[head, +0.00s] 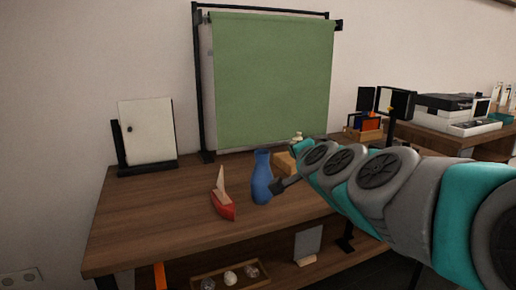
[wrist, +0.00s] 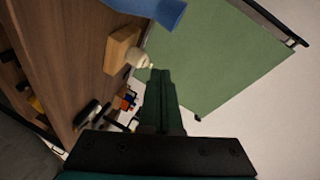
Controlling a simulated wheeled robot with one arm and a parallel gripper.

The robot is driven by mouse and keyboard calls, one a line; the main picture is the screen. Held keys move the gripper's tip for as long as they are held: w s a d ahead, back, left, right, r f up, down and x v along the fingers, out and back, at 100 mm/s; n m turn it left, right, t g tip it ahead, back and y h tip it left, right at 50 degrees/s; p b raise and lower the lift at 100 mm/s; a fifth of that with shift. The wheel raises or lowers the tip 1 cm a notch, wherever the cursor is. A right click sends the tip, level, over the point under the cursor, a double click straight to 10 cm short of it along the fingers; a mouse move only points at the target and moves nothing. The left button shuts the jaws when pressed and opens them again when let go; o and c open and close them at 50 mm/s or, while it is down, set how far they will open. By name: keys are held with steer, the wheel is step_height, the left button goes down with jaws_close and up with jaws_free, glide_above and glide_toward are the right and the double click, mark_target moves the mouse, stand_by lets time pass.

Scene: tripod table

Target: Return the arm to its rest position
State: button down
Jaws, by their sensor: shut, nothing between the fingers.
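My gripper (head: 277,187) reaches in from the right over the wooden table (head: 150,210), with my arm stretched behind it. Its tip appears just right of the blue vase (head: 261,178) in the head view; I cannot tell whether they touch. In the wrist view my gripper (wrist: 159,75) has its dark fingers together and empty. The vase also shows at the top of the wrist view (wrist: 160,10), apart from the fingers there.
A red toy boat (head: 222,205) stands left of the vase. A wooden block (wrist: 122,48) with a pale knob-like object is near the fingers. A green screen (head: 270,80) stands behind, a white panel (head: 147,130) at left. A lower shelf holds a tray (head: 232,272).

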steer(key=s+a+f+n+g+y, duration=0.25)
steer(key=s+f+n+g, duration=0.65)
steer(key=s+f, duration=1.05)
steer(key=s+d+f+n+g+h, duration=0.1)
steer(key=s+d+f+g, duration=0.1)
steer(key=s, duration=0.5)
steer(key=s+d+f+n+g+h, duration=0.1)
steer(key=s+d+f+g+h, duration=0.1)
steer(key=s, duration=0.4)
steer(key=s+d+f+g+h, duration=0.1)
steer(key=s+d+f+g, duration=0.3)
steer(key=s, duration=0.3)
steer(key=shift+s+d+f+n+h, duration=0.2)
steer(key=shift+s+d+n+h, duration=0.15)
steer(key=shift+d, duration=0.2)
steer(key=c, duration=1.5)
jaws_free()
steer(key=shift+w, duration=0.1)
